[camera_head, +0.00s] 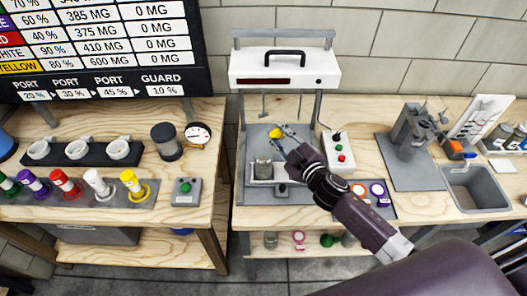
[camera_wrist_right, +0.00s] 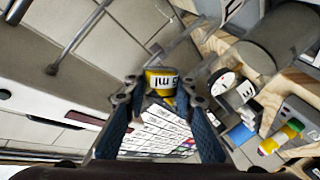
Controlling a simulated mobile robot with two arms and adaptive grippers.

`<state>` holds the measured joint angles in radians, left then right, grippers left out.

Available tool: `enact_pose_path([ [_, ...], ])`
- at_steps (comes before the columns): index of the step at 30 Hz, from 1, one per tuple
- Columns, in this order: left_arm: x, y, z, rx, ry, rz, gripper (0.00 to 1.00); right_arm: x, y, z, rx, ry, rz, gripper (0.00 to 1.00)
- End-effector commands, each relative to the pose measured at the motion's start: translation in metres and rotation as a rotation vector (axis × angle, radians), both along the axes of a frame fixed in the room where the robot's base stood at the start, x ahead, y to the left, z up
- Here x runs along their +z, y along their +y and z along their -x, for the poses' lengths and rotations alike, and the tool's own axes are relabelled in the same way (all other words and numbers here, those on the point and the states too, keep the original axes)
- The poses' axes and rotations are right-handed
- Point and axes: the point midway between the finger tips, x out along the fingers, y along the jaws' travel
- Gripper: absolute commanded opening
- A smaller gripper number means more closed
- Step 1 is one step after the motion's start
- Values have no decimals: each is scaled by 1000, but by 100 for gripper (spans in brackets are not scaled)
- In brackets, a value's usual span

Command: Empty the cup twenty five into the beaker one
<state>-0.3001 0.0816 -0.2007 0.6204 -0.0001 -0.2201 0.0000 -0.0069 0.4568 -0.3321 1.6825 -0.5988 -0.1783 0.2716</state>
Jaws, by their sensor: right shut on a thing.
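My right gripper (camera_head: 282,136) is shut on a small yellow cup (camera_head: 275,133). In the right wrist view the cup (camera_wrist_right: 161,81) sits between the two fingertips (camera_wrist_right: 162,95), with a white band whose lettering ends in "ml" and appears upside down. I cannot see into it. A grey, glass-like beaker (camera_head: 263,169) stands on a light platform below and slightly left of the cup, apart from it. I cannot read a number on the beaker. My left gripper is not in view.
A white-topped frame (camera_head: 283,68) with hanging hooks rises behind the beaker. A button box (camera_head: 336,149) stands right of the gripper. A tray with coloured round pieces (camera_head: 378,190) lies nearby. A sink (camera_head: 475,187) is at right; cups and coloured valves (camera_head: 130,182) are at left.

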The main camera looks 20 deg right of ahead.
Motion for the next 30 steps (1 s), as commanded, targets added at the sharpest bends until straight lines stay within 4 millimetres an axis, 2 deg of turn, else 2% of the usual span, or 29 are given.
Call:
enact_pose_path([
  [30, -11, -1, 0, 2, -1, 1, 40, 5, 0, 0, 0, -45, 131, 1],
])
